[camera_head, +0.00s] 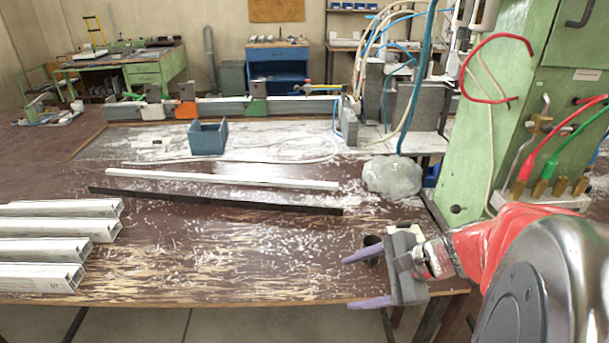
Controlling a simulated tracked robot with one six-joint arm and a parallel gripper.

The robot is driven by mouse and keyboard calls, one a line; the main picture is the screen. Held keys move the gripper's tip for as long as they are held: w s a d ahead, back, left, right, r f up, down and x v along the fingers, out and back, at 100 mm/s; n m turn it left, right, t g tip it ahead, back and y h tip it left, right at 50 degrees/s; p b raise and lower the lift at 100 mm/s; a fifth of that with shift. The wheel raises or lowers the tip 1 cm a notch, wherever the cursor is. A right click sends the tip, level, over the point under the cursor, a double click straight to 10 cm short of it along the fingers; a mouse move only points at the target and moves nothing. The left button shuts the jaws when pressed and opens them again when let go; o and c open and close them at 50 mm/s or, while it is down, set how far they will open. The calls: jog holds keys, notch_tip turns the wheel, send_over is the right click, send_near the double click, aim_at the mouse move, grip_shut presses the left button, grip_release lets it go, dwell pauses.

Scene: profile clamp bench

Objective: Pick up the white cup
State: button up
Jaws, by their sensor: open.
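I cannot make out a white cup in this view. A small dark, round, cup-like thing (372,246) shows at the upper finger of my gripper, partly hidden by it. I cannot tell whether it stands on the bench or touches the finger. My gripper (348,283) is at the front right of the bench, with its two purple fingers pointing left and spread apart. The space between the fingertips shows only bench top.
The brown bench (230,262) is strewn with shavings. White profiles (50,250) lie at the left; a white strip (220,178) and a dark strip (215,201) lie behind. A blue box (208,138), a pale lump (393,177) and a green machine column (490,120) stand farther back.

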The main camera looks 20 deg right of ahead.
jog(key=s+d+f+m+t+h, duration=0.1)
jog(key=d+f+m+t+h, duration=0.1)
jog(key=d+m, duration=0.5)
jog(key=s+d+f+m+t+h, duration=0.1)
jog(key=d+m+t, duration=0.4)
jog(key=d, duration=1)
jog(key=m+h, duration=0.1)
jog(key=m, duration=0.2)
jog(key=shift+s+f+h, duration=0.3)
jog(key=shift+s+f, duration=0.05)
jog(key=shift+s, duration=0.05)
jog(key=x, duration=0.8)
jog(key=shift+w+f, duration=0.1)
jog(key=shift+w, duration=0.2)
jog(key=shift+w, duration=0.1)
jog(key=shift+x, duration=2.5)
jog(key=shift+f, duration=0.2)
